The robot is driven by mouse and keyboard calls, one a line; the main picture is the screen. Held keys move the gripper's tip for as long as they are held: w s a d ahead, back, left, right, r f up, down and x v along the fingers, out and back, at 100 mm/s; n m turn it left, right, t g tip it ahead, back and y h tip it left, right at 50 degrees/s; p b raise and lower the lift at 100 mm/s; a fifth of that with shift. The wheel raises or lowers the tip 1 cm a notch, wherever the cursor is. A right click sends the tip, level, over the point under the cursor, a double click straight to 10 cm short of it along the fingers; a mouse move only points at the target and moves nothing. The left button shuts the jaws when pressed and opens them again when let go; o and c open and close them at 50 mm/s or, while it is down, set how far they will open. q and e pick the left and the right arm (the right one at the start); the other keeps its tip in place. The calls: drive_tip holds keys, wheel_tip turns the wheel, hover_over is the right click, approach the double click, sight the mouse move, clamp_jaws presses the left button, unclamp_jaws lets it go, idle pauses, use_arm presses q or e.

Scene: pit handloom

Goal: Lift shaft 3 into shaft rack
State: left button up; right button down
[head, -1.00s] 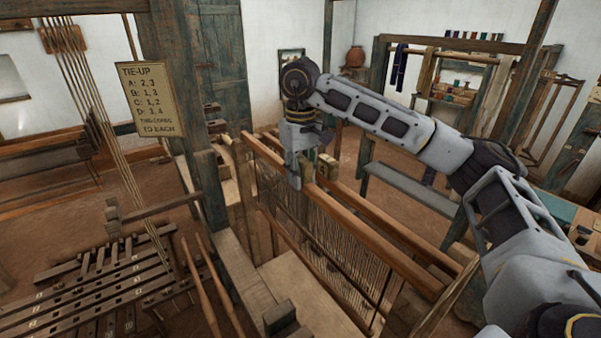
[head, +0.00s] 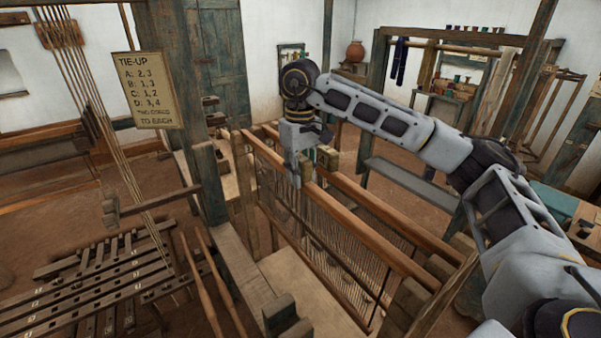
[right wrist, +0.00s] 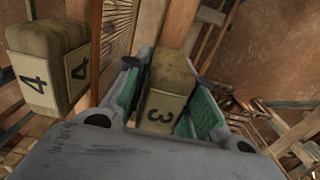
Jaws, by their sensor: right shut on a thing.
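My right gripper (head: 297,172) is at the upper part of the loom, on the near orange wooden bar (head: 372,237), which appears to be shaft 3. In the right wrist view its fingers (right wrist: 168,95) are shut on a tan block labelled 3 (right wrist: 165,108). A block labelled 4 (right wrist: 50,65) stands to the left of it, outside the fingers. A parallel bar (head: 395,215) lies behind the near one, with a block (head: 327,157) beside my gripper. Thin heddles (head: 325,245) hang below. The shaft rack cannot be made out for certain. My left gripper is out of view.
A tie-up sign (head: 147,90) hangs on a post at the left. Treadles (head: 100,285) lie at the lower left. Wooden loom posts (head: 205,170) stand close by on the left. A grey bench (head: 410,183) stands beyond the bars at the right.

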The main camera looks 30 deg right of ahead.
drive_tip(key=c, duration=1.4)
unclamp_jaws()
drive_tip(key=shift+c, duration=0.2)
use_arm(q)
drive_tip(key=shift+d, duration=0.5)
use_arm(e)
drive_tip(key=o, duration=0.3)
drive_tip(key=shift+a+r, duration=0.1)
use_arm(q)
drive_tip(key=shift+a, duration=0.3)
use_arm(e)
drive_tip(key=shift+r, duration=5.95)
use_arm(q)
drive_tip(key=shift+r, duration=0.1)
use_arm(e)
drive_tip(key=shift+r, duration=0.1)
